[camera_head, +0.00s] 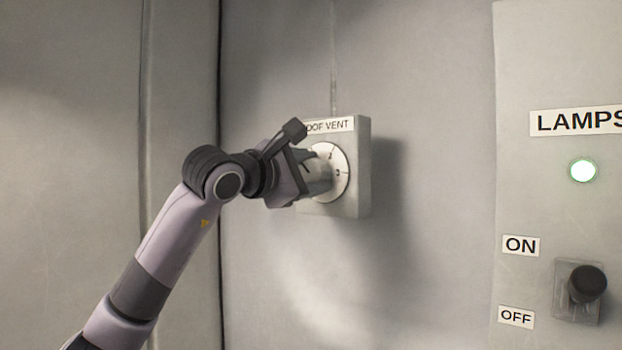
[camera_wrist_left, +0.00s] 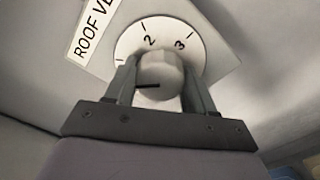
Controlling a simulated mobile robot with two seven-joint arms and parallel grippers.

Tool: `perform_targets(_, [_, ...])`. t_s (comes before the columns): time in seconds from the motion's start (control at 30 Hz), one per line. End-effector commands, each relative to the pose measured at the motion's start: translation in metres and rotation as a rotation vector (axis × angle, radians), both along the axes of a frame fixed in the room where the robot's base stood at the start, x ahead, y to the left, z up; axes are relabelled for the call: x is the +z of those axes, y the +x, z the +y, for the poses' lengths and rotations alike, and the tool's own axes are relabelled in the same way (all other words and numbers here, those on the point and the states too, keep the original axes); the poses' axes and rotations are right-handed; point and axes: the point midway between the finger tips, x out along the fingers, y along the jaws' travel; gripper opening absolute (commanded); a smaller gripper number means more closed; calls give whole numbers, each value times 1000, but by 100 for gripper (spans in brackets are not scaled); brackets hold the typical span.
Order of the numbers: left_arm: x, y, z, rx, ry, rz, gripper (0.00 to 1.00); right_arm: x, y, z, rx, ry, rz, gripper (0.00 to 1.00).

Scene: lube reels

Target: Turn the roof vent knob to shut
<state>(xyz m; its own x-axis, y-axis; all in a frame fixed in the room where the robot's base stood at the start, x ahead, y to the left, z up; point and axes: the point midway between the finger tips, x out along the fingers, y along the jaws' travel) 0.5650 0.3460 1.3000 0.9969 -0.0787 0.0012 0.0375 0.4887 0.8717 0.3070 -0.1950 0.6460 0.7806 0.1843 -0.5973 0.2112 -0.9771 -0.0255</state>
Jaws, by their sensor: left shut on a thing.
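The roof vent box (camera_head: 350,196) is a grey box on the wall with a "ROOF VENT" label (camera_head: 331,126) and a round white dial (camera_head: 341,163). In the left wrist view the dial (camera_wrist_left: 131,40) shows the numbers 2 and 3 and tick marks. The knob (camera_wrist_left: 159,71) is pale and round, with a dark pointer line on its face toward the picture's lower left. My left gripper (camera_head: 313,174) is shut on the knob, one finger on each side, as the left wrist view shows (camera_wrist_left: 160,84). The other dial marks are hidden. My right gripper is not in view.
To the right is a panel with a "LAMPS" label (camera_head: 577,121), a lit green lamp (camera_head: 582,171), and a black lever (camera_head: 587,284) beside "ON" and "OFF" labels. The wall between the vent box and this panel is bare.

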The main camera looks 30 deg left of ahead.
Motion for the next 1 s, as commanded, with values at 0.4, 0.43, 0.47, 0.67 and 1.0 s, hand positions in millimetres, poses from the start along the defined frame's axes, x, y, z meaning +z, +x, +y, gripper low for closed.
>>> perform_targets(0.4, [-2, 0, 2, 5, -395, 31, 24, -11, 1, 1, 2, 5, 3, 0])
perform_targets(0.43, [-2, 0, 2, 5, -422, 33, 24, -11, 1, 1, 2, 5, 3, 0])
perform_targets(0.47, [-2, 0, 2, 5, -449, 35, 24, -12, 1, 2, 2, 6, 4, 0])
perform_targets(0.67, [-2, 0, 1, 4, -604, 49, 24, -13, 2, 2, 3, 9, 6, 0])
perform_targets(1.0, [-3, 0, 0, 5, -767, 65, 24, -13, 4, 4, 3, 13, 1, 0])
